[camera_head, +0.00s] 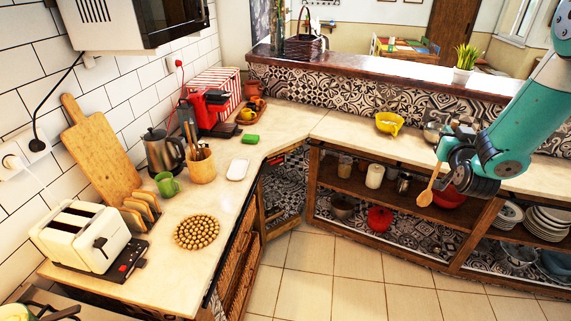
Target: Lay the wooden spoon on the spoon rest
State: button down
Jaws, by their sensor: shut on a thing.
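The wooden spoon (426,197) is held in my gripper (442,172), at the right of the head view. Its bowl hangs down to the left and its upper handle runs to the jaws, which are shut on it. The spoon is in the air in front of the open shelves. The spoon rest looks to be the white oblong dish (237,169) on the left counter, right of the utensil crock. It appears empty, and my gripper is well to its right.
A beaded trivet (197,232) lies nearer. A yellow bowl (389,123) is on the back counter. The counter corner between is mostly clear.

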aim_at(238, 169)
jog(key=z, duration=0.75)
jog(key=i, duration=2.95)
jog(key=u, duration=3.15)
